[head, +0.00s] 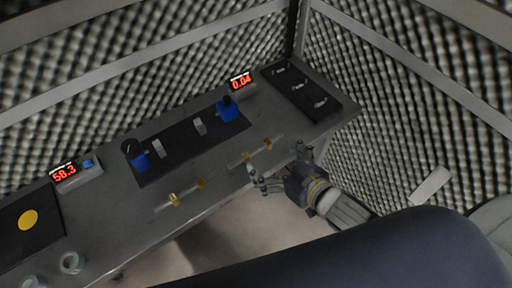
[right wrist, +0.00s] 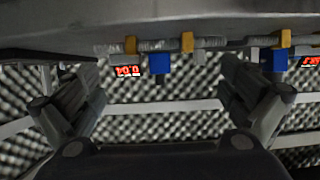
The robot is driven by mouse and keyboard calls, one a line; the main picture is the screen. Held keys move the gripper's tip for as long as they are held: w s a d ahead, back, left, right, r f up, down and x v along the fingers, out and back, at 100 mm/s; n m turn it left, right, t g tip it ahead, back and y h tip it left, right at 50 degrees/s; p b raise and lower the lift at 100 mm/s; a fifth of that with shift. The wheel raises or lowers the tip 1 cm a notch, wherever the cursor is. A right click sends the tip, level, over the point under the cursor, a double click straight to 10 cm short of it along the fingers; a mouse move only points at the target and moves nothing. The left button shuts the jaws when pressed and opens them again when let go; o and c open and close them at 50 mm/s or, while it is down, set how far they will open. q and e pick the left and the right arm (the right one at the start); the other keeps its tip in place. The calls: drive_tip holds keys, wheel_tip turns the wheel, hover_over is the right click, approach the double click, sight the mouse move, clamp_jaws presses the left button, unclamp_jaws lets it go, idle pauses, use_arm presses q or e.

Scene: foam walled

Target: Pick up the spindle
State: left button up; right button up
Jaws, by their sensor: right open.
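Two thin grey rods with yellow holders lie along the front of the grey bench; I cannot tell which one the task calls the spindle. The nearer rod to my right gripper (head: 279,168) is the right-hand rod (head: 258,151). The other rod (head: 187,191) lies further left. My right gripper is open and empty at the bench's front edge, just short of the right-hand rod. In the right wrist view this rod (right wrist: 155,45) crosses ahead, between the spread fingers and apart from them. My left gripper is not in view.
The bench (head: 120,220) carries a black panel (head: 180,149) with blue blocks, red displays (head: 241,82) and (head: 64,173), a black tray (head: 300,90) at right, and a yellow disc (head: 28,219) at left. Patterned foam walls and rails enclose it.

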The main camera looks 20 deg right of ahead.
sight(260, 156)
drive_tip(key=shift+f+p+x, duration=0.15)
drive_tip(key=shift+p+x, duration=0.15)
drive_tip(key=shift+x, duration=1.3)
drive_tip(key=shift+f+p+x, duration=0.1)
drive_tip(key=shift+p+x, duration=0.2)
drive_tip(key=shift+x, duration=1.3)
drive_tip(key=shift+s, duration=0.15)
drive_tip(key=c, duration=1.4)
